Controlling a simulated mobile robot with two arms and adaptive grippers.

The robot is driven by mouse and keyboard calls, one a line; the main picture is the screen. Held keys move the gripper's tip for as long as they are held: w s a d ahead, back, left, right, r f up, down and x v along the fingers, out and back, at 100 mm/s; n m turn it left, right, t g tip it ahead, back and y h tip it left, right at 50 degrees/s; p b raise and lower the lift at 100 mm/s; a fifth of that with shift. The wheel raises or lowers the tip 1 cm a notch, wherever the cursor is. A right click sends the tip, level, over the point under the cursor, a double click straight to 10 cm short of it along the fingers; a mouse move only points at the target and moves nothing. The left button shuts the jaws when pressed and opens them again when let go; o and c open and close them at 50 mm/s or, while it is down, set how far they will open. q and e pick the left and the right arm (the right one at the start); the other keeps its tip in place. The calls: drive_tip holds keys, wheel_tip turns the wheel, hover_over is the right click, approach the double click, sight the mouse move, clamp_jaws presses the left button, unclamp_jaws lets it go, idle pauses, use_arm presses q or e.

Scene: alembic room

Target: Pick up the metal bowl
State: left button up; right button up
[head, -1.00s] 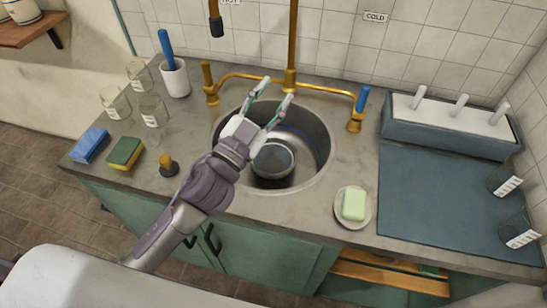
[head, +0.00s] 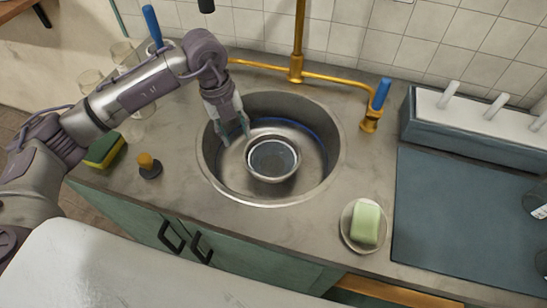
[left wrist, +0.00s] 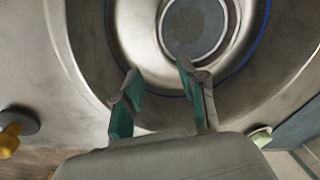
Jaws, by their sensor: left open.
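The metal bowl (head: 272,160) sits upright on the floor of the round sink (head: 325,190). It has a bright rim and a dark grey disc inside, and it also shows at the top of the left wrist view (left wrist: 232,40). My left gripper (head: 236,136) reaches down into the sink at the bowl's upper left side. Its fingers (left wrist: 158,82) are apart, with nothing visible between them, and look close to the bowl's rim; I cannot tell if they touch it. My right gripper is not in view.
A brass faucet (head: 298,65) stands behind the sink. A soap dish with green soap (head: 365,222) is right of it. A yellow-topped stopper (head: 148,165) and a sponge (head: 104,150) are left. A blue-grey mat (head: 460,220) and a rack (head: 475,120) lie at right.

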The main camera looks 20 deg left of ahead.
sight(248, 164)
use_arm(q)
drive_tip(key=shift+w+d+f+p, duration=0.1)
drive_tip(key=shift+d+f+p, duration=0.2)
drive_tip(key=shift+f, duration=1.9)
drive_tip(key=shift+d+f+p, duration=0.15)
drive_tip(key=shift+d+f, duration=0.3)
drive_tip(key=shift+f, duration=1.75)
drive_tip(key=shift+w+d+f+p, duration=0.1)
drive_tip(key=shift+d+f+p, duration=0.2)
drive_tip(key=shift+f, duration=1.9)
clamp_jaws()
drive_tip(key=shift+r, duration=0.1)
